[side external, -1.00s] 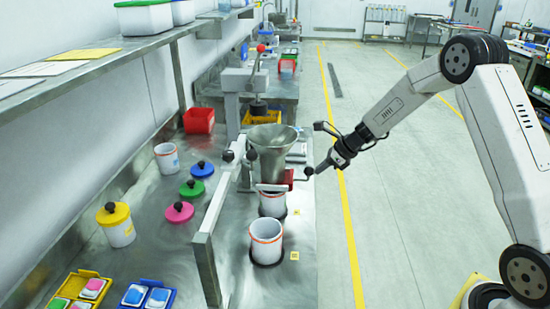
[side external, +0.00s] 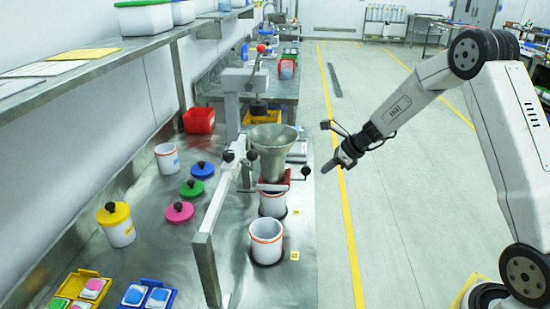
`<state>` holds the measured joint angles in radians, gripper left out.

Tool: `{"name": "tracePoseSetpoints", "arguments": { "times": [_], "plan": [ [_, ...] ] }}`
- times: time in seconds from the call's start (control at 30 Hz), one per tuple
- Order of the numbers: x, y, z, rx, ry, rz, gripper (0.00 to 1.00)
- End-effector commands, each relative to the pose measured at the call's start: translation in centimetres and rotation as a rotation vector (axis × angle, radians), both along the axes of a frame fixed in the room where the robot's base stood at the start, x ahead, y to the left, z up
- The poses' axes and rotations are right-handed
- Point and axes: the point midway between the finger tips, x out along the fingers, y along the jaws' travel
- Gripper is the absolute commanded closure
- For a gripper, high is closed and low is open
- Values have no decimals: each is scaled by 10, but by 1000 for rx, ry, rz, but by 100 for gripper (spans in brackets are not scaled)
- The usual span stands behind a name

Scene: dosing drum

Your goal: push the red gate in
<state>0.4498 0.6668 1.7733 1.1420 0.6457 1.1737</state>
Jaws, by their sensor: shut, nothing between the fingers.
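The red gate (side external: 274,186) sits under the mouth of the grey metal funnel (side external: 272,140), spanning its outlet. A black knob (side external: 305,172) is at the gate's right side. My gripper (side external: 326,169) is shut and empty, to the right of the knob with a small gap between them.
A metal rail (side external: 213,205) runs left of the funnel. Pink (side external: 179,212), green (side external: 192,189) and blue (side external: 204,170) lids lie further left.

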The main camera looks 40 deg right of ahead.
Motion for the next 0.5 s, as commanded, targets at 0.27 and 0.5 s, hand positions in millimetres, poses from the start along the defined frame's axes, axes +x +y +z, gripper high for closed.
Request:
{"name": "tracePoseSetpoints", "arguments": {
  "times": [0.27, 0.5],
  "plan": [
    [-26, -19, 29, -4, -3, -4, 100],
    [-45, -32, 56, -3, -1, -4, 100]
  ]
}}
